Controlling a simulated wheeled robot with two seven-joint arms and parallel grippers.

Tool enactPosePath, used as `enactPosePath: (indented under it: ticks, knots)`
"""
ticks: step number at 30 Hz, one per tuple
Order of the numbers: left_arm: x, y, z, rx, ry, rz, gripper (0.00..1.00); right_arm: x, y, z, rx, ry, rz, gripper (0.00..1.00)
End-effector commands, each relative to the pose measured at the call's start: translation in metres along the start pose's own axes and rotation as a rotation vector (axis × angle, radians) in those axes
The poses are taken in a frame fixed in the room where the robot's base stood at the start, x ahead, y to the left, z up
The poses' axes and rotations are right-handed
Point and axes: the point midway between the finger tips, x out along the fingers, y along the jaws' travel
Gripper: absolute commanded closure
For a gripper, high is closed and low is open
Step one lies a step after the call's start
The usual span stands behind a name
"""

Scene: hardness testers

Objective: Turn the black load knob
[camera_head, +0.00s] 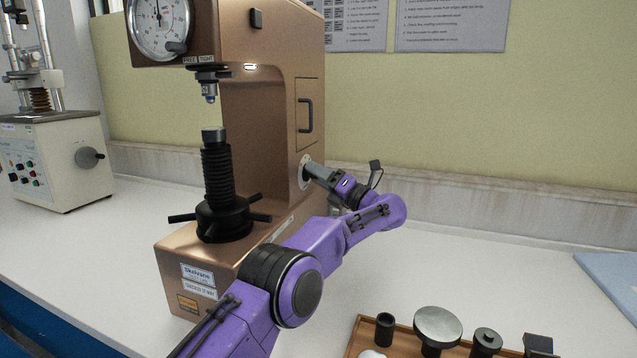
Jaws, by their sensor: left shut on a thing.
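A bronze hardness tester (270,110) stands on the white bench, with a round dial at its upper left. A pale round dial plate (303,173) sits on its right side face. My left gripper (312,171) reaches this plate from the right and is shut there on the black load knob. The gripper's fingers hide most of the knob, so its turn position cannot be read. My purple left arm crosses in front of the tester's base. My right gripper is out of view.
A black screw column with spoke handles (222,215) stands at the tester's front. A wooden tray (362,335) with several parts lies at lower right. Another pale tester (55,160) stands at left.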

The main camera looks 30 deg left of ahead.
Motion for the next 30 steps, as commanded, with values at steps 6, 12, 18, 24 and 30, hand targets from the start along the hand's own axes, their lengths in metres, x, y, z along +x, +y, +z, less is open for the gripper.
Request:
enactPosePath:
  ticks: [6, 12, 18, 24, 30]
  knots:
    - [-0.0012, -0.002, -0.0016, -0.021, 0.003, 0.007, 0.79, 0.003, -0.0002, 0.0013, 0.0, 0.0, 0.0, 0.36]
    - [-0.001, -0.0016, -0.0014, -0.023, 0.003, 0.007, 0.79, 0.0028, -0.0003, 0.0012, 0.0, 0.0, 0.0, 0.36]
    - [-0.001, -0.0016, -0.0015, -0.022, 0.003, 0.007, 0.33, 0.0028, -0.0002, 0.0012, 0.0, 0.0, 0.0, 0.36]
    - [-0.0001, -0.0009, -0.0011, -0.022, 0.002, 0.009, 0.23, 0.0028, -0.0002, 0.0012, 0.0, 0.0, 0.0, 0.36]
    - [-0.0079, -0.0012, -0.0008, -0.022, 0.0, 0.009, 0.23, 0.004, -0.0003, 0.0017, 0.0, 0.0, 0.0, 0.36]
